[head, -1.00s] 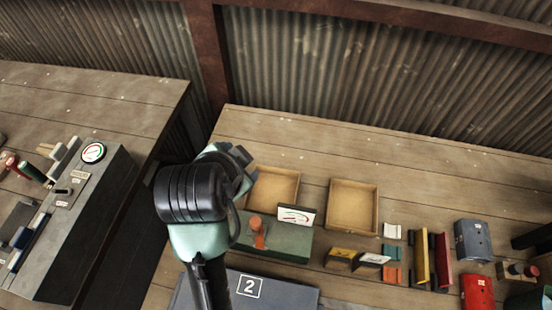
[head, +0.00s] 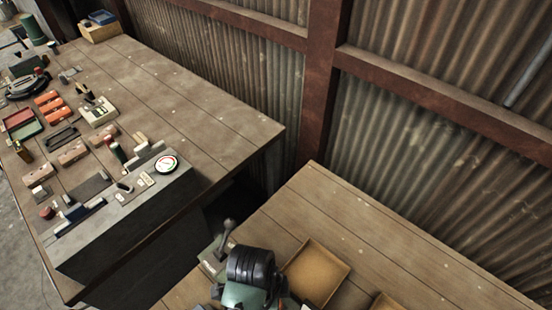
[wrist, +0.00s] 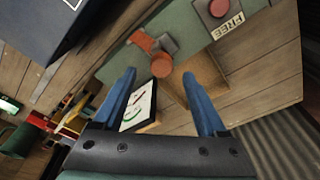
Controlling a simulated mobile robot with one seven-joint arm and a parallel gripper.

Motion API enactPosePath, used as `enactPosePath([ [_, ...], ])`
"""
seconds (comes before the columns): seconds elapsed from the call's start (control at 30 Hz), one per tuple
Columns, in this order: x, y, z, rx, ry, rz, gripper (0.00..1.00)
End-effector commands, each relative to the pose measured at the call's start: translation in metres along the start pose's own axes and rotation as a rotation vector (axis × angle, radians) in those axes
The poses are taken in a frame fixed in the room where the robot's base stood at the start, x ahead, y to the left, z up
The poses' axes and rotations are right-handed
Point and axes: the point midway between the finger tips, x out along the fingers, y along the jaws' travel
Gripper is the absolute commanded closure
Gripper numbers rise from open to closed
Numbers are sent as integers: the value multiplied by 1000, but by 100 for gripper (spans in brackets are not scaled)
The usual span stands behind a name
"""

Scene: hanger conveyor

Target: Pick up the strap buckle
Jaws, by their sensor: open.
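I cannot make out the strap buckle for certain in either view; several small items on the left bench are too small to tell apart. My gripper (wrist: 159,74) is open, with its two blue fingers spread and nothing held between them. In the wrist view it is over a green box (wrist: 126,47) with an orange-red lever and knob (wrist: 158,62), and a white dial gauge (wrist: 139,106) shows by the left finger. In the head view my arm covers part of the right bench's near end, and the fingers are hidden there.
The left bench (head: 205,98) bears a grey control box (head: 125,222) with a dial, orange blocks (head: 50,105) and dark flat pieces (head: 62,138). The right bench (head: 370,238) has a shallow wooden tray (head: 338,272). A dark gap separates the benches. A corrugated wall stands behind.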

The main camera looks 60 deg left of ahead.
Motion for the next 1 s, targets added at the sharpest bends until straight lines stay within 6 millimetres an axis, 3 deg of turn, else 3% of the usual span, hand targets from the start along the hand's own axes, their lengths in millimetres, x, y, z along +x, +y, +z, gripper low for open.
enactPosePath([
  [0.47, 50, -1, 7, 0, 0, 1, 26],
  [0.77, 54, -2, 7, 0, 0, -1, 26],
  [1.0, 54, -2, 7, 0, 0, -2, 67],
])
